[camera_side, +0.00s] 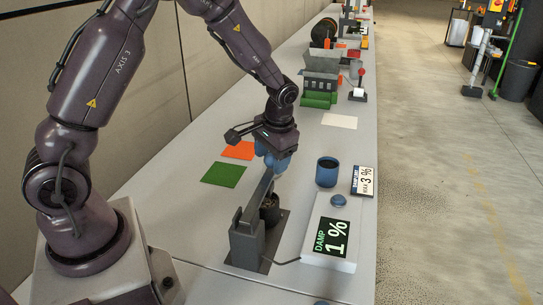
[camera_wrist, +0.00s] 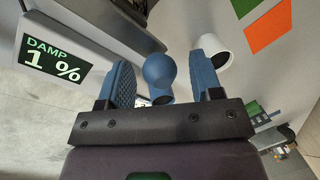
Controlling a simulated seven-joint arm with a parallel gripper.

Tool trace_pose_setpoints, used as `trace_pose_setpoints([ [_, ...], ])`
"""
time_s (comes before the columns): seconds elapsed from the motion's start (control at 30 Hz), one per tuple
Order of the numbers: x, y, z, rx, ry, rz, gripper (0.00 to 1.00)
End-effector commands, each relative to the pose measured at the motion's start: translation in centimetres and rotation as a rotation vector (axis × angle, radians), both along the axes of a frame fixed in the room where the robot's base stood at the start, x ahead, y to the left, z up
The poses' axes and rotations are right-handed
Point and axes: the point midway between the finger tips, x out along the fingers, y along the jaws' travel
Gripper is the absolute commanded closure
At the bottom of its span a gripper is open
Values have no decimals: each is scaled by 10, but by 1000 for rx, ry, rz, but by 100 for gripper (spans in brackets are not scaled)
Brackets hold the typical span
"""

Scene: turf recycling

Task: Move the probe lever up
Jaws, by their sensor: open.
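The probe lever (camera_side: 256,196) is a grey bar that slants up from a grey stand (camera_side: 246,244) toward my gripper (camera_side: 273,160) in the side view. Its far end is hidden by the gripper there. In the wrist view the grey bar (camera_wrist: 130,28) comes in from the upper left, and a blue ball knob (camera_wrist: 159,69) shows at its end. The knob appears between the two blue fingers of my gripper (camera_wrist: 163,84), with visible gaps on both sides. My gripper is open around the knob and does not pinch it. A dark pot (camera_side: 270,209) stands below the lever.
A white meter (camera_side: 316,258) reads DAMP 1 %. A blue cup (camera_side: 327,173) and a sign reading 3 % (camera_side: 364,181) stand right of the lever. A green mat (camera_side: 223,174) and an orange mat (camera_side: 239,150) lie left. Machines stand farther along the bench.

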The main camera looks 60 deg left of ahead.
Motion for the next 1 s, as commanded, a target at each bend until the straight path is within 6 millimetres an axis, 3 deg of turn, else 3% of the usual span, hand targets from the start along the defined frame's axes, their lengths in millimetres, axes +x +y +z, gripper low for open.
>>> trace_pose_setpoints([
  [0.2,0,0,0,0,0,0,43],
  [0.4,0,0,0,0,0,0,89],
  [0.47,0,0,0,0,0,0,100],
  [0.77,-1,-2,6,22,-22,-4,100],
  [1.0,-7,-9,27,110,-111,-8,100],
])
